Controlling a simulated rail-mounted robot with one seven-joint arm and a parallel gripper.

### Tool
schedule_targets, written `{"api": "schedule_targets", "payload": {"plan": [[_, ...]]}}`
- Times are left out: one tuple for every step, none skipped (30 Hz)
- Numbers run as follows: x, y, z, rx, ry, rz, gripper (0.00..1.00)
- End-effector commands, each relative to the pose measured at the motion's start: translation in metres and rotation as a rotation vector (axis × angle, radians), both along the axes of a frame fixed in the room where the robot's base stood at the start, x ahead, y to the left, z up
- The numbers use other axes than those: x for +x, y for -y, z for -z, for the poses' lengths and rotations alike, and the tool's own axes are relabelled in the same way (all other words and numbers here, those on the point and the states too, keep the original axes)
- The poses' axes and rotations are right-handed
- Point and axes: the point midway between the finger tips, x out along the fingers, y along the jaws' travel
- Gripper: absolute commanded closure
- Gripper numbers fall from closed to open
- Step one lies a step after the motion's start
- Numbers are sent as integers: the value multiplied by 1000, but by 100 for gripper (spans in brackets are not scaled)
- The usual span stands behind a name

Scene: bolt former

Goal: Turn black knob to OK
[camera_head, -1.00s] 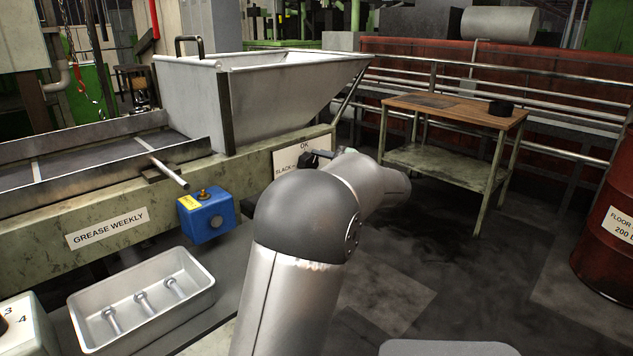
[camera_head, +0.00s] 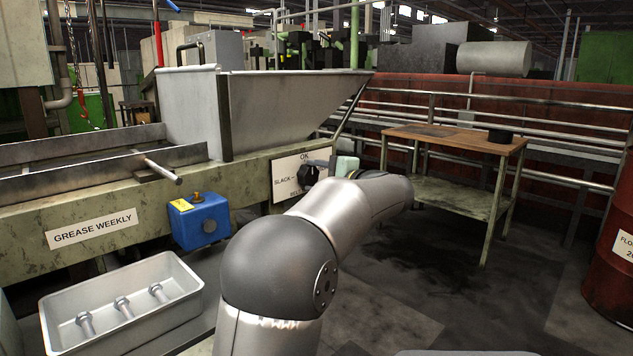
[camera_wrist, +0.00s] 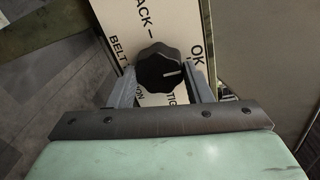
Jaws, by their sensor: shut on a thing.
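The black knob (camera_wrist: 158,66) is a scalloped dial with a white pointer line, mounted on a white label plate (camera_wrist: 95,85). In the wrist view the pointer points to the right, roughly to the side where "OK" is printed. The "SLACK" mark is at the upper left of the knob. My gripper (camera_wrist: 163,76) is shut on the knob, one finger on each side. In the head view the knob (camera_head: 308,178) shows small and dark on the plate (camera_head: 287,164), and my gripper (camera_head: 323,172) reaches it from the right, partly hidden by my arm.
A blue box (camera_head: 199,221) is on the machine's front left of the plate. A grey tray (camera_head: 165,309) with bolts lies below. A hopper (camera_head: 190,115) rises above the plate. A wooden-topped table (camera_head: 455,138) and a red drum (camera_head: 610,270) stand at right, with open floor between.

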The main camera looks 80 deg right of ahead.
Motion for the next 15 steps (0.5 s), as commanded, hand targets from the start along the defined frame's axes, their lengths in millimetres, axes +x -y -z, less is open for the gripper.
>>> {"api": "schedule_targets", "payload": {"plan": [[-1, 0, 1, 1, -3, 1, 77], [-1, 0, 1, 1, -3, 1, 77], [-1, 0, 1, 1, -3, 1, 77], [-1, 0, 1, 1, -3, 1, 77], [-1, 0, 1, 1, -3, 1, 77], [-1, 0, 1, 1, -2, 2, 77], [-1, 0, 1, 1, -2, 2, 77], [-1, 0, 1, 1, -2, 2, 77], [-1, 0, 1, 1, -2, 2, 77], [-1, 0, 1, 1, -2, 2, 52], [-1, 0, 1, 1, -2, 2, 44], [-1, 0, 1, 1, -2, 2, 33], [-1, 0, 1, 1, -2, 2, 33], [-1, 0, 1, 1, -1, 2, 33], [-1, 0, 1, 1, -1, 2, 33]]}}
